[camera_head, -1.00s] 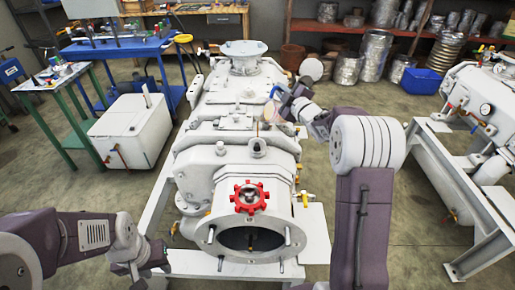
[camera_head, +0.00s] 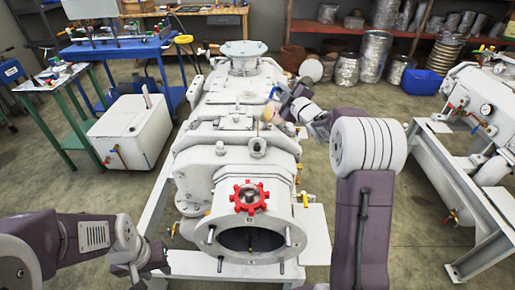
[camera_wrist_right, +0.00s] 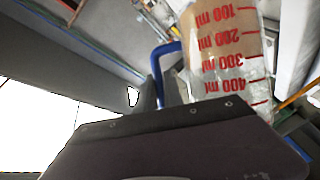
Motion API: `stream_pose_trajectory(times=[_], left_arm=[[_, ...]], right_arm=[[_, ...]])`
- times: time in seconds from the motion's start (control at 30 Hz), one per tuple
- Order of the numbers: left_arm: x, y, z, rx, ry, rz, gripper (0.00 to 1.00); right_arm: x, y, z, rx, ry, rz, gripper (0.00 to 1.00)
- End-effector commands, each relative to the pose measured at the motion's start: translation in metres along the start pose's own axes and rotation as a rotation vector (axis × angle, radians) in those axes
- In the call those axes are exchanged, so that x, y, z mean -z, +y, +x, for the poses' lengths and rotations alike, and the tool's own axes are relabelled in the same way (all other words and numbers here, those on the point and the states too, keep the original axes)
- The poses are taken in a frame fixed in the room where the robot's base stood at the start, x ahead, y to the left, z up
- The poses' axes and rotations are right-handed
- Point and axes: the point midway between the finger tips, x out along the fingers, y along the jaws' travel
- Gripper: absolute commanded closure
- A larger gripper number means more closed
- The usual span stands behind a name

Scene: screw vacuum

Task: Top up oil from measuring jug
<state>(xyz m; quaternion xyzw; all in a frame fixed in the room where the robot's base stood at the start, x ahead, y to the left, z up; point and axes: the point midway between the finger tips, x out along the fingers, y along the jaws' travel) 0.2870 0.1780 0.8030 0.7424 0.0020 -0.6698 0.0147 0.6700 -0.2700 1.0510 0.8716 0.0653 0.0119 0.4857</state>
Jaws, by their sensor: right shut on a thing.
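The measuring jug (camera_head: 269,113) is small and partly hidden in the head view, above the right side of the white vacuum pump (camera_head: 215,137). In the right wrist view the clear jug (camera_wrist_right: 228,62) shows red ml marks, upside down in the picture, brownish contents and a blue handle (camera_wrist_right: 165,68). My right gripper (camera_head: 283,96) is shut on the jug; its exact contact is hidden. A short round fitting (camera_head: 258,147) stands on the pump, nearer the camera than the jug. My left gripper (camera_head: 150,271) is low at the left front, away from the jug; its jaws are unclear.
A red handwheel (camera_head: 249,197) and an open flange (camera_head: 252,238) are at the pump's near end. A white tank (camera_head: 130,130) and green bench (camera_head: 65,75) stand left. Another machine (camera_head: 490,110) on a frame stands right. Floor is free between them.

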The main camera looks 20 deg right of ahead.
Motion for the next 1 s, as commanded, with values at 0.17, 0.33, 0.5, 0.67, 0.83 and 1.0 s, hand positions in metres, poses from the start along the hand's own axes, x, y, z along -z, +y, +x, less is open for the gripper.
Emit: stream_pose_trajectory(times=[0.17, 0.33, 0.5, 0.67, 0.83, 1.0], left_arm=[[-0.0002, 0.0000, 0.0013, 0.000, 0.000, 0.000, 0.64], [-0.0002, 0.0000, 0.0024, 0.000, 0.000, 0.000, 0.64], [-0.0004, -0.0001, 0.0036, 0.000, 0.000, 0.000, 0.64], [-0.0005, -0.0001, 0.0046, 0.000, 0.000, 0.000, 0.64], [-0.0006, -0.0001, 0.0057, 0.000, 0.000, 0.000, 0.64], [-0.0007, -0.0001, 0.0068, 0.000, 0.000, 0.000, 0.64]], right_arm=[[0.0011, 0.0009, -0.0001, -0.004, 0.003, -0.004, 1.00], [0.0013, 0.0008, -0.0002, -0.006, 0.004, -0.007, 1.00], [0.0015, 0.0006, -0.0003, -0.007, 0.004, -0.010, 1.00], [0.0017, 0.0005, -0.0005, -0.008, 0.005, -0.013, 1.00], [0.0019, 0.0003, -0.0006, -0.010, 0.006, -0.017, 1.00], [0.0021, 0.0001, -0.0007, -0.011, 0.006, -0.020, 1.00]])
